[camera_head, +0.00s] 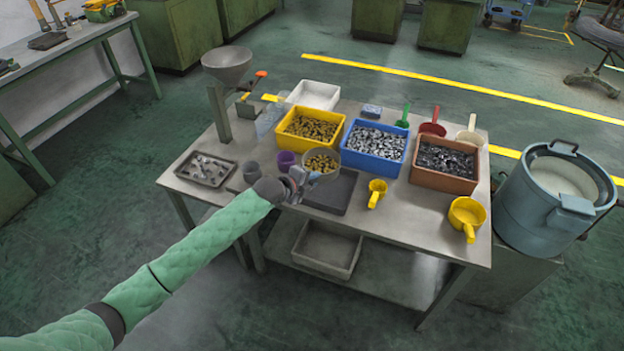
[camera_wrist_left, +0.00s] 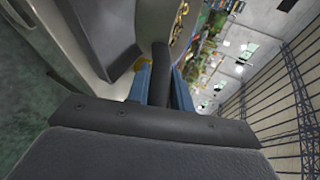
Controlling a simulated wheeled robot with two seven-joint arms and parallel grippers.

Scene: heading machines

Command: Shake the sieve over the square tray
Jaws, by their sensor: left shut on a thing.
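The sieve (camera_head: 337,173), a round pan with brassy small parts in it, is above the left part of the dark square tray (camera_head: 342,203). My left gripper (camera_head: 300,180) is shut on the sieve's handle, at the sieve's left side. In the left wrist view its blue fingers (camera_wrist_left: 158,85) close around a dark handle (camera_wrist_left: 161,62), and part of the sieve shows beyond. The sieve hides part of the tray. I cannot see anything falling. My right gripper is not in view.
Behind stand a yellow bin (camera_head: 285,137), a blue bin (camera_head: 400,168) and a brown bin (camera_head: 440,186) of small parts. A yellow scoop (camera_head: 377,186) is right of the tray.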

